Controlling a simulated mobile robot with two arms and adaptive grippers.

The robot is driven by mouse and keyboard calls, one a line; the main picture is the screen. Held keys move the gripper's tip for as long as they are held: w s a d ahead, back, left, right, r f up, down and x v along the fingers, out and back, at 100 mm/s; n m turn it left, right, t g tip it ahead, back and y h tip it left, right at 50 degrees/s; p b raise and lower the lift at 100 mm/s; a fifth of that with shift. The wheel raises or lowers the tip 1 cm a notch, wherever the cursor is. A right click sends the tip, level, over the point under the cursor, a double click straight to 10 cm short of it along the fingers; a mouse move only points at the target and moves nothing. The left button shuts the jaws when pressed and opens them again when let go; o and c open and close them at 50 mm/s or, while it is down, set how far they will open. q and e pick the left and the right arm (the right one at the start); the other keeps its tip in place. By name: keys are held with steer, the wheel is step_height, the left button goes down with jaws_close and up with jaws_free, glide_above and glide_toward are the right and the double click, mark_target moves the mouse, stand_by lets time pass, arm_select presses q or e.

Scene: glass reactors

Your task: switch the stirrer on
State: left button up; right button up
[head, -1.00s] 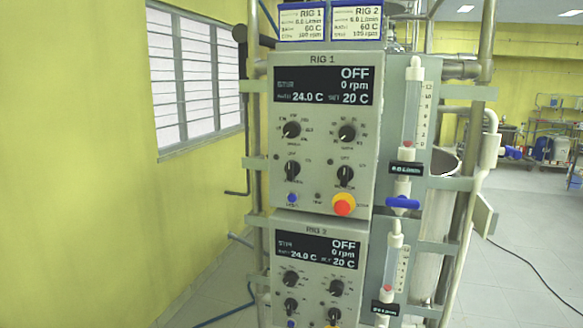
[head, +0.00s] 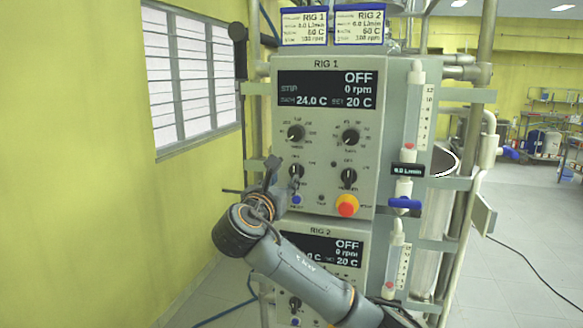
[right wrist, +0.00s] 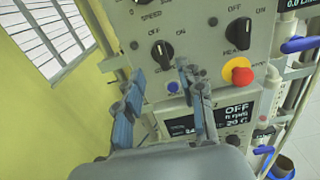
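The RIG 1 panel (head: 325,205) faces me in the head view; its display (head: 325,90) reads OFF, 0 rpm, 24.0 C and SET 20 C. The black stirrer switch (head: 297,171) is the lower-left knob, between OFF and ON marks; it also shows in the right wrist view (right wrist: 162,53). My right gripper (head: 277,182) is just left of and below this switch in the head view. In the right wrist view its two fingers (right wrist: 158,76) are apart with nothing between them, pointing toward the switch. My left gripper is not in view.
The heater switch (head: 348,176) and a red-orange stop button (head: 347,205) are to the right. A blue button (right wrist: 173,87) is below the stirrer switch. The RIG 2 panel (head: 372,240) is below, partly behind my arm. The yellow wall (head: 190,200) is left.

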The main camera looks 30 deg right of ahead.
mark_target(294, 170)
steer(key=p+x, duration=0.1)
steer(key=x, duration=0.5)
steer(key=shift+d+r+p, duration=0.1)
steer(key=shift+d+p, duration=0.1)
steer(key=shift+p, duration=0.15)
steer(key=shift+x, duration=0.8)
steer(key=shift+a, duration=0.1)
steer(key=shift+c, duration=0.4)
jaws_close()
